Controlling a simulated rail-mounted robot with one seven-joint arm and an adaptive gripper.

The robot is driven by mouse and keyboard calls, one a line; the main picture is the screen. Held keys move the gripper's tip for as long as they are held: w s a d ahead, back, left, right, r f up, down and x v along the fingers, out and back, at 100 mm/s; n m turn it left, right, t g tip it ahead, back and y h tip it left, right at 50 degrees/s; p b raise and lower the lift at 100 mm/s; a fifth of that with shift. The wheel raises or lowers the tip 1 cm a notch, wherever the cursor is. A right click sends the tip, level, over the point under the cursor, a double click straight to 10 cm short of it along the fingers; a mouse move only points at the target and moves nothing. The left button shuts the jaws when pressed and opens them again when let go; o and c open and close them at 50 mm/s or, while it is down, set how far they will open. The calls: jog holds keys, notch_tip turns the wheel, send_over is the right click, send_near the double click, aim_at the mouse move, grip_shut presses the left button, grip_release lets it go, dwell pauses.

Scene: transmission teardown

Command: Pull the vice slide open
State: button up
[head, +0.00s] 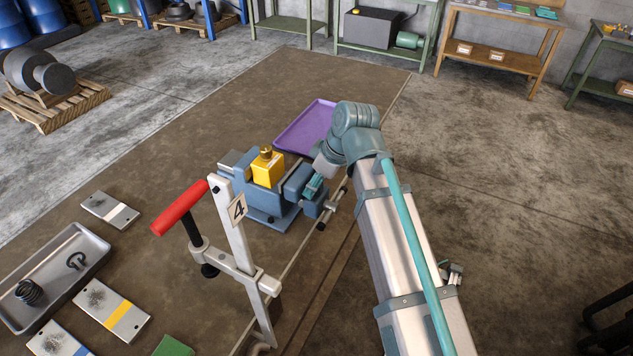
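The blue-grey vice (266,215) stands on the brown mat in the middle of the head view. A yellow block (267,172) with a brass fitting on top sits upright between its jaws. The vice slide (297,181) is the blue-grey part at the right of the block, close against it. My gripper (314,187) is at the right end of the slide, with its teal parts low beside it. My arm comes in from the right. The fingertips are small and partly hidden, so I cannot tell their opening or whether they touch the slide.
A white clamp (232,222) with a red handle and a "4" tag stands in front of the vice. A purple tray (306,128) lies behind it. A grey tray (90,246) with a spring and flat plates lie at left.

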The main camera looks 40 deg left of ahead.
jog(key=v, duration=1.2)
dwell(0.4)
